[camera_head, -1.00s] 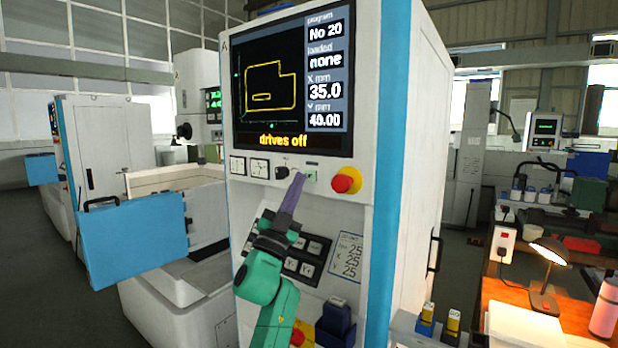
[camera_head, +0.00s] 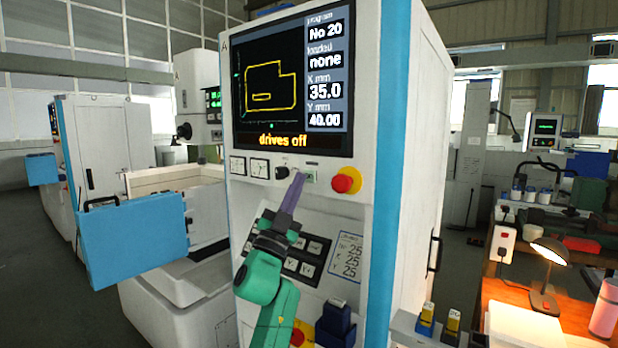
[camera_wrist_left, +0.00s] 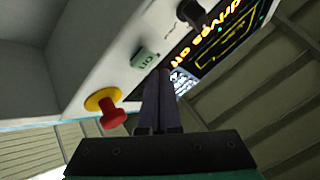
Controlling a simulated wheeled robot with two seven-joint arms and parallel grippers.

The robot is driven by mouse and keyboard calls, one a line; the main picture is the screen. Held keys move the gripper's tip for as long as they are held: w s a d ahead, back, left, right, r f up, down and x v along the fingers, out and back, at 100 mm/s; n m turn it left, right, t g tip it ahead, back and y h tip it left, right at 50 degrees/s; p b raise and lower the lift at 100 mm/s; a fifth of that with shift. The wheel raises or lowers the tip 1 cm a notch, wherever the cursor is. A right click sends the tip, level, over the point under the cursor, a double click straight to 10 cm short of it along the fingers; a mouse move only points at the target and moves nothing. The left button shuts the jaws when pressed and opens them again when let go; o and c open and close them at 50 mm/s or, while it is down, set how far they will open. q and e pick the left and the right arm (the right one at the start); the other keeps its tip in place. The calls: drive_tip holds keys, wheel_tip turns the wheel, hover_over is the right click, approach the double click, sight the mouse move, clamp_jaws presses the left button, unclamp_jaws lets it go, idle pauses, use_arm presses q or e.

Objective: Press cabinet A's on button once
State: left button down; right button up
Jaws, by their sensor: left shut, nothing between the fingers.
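Cabinet A (camera_head: 405,150) is white with a blue edge strip and the letter A at its top left corner. Its screen (camera_head: 293,85) reads "drives off" and "loaded none". The small pale green on button (camera_head: 311,177) sits in the panel row between a black knob (camera_head: 282,173) and a red stop button (camera_head: 346,180). My left gripper (camera_head: 299,176) is shut and empty, its fingertips just left of the on button. In the left wrist view the fingertips (camera_wrist_left: 160,76) show beside the on button (camera_wrist_left: 144,57); contact cannot be told. The right gripper is out of view.
In the left wrist view the red stop button (camera_wrist_left: 110,112) stands out from the panel near the fingers. A keypad (camera_head: 306,255) lies below, partly behind my gripper. A blue door panel (camera_head: 135,240) stands out at left. A bench with a lamp (camera_head: 550,252) is at right.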

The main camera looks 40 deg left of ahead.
use_arm(q)
drive_tip(key=shift+w, duration=0.1)
drive_tip(key=shift+w, duration=0.35)
drive_tip(key=shift+w+b, duration=0.3)
drive_tip(key=shift+w, duration=0.05)
idle(0.7)
drive_tip(key=shift+s, duration=0.85)
drive_tip(key=shift+s+p, duration=0.7)
drive_tip(key=shift+s, duration=1.8)
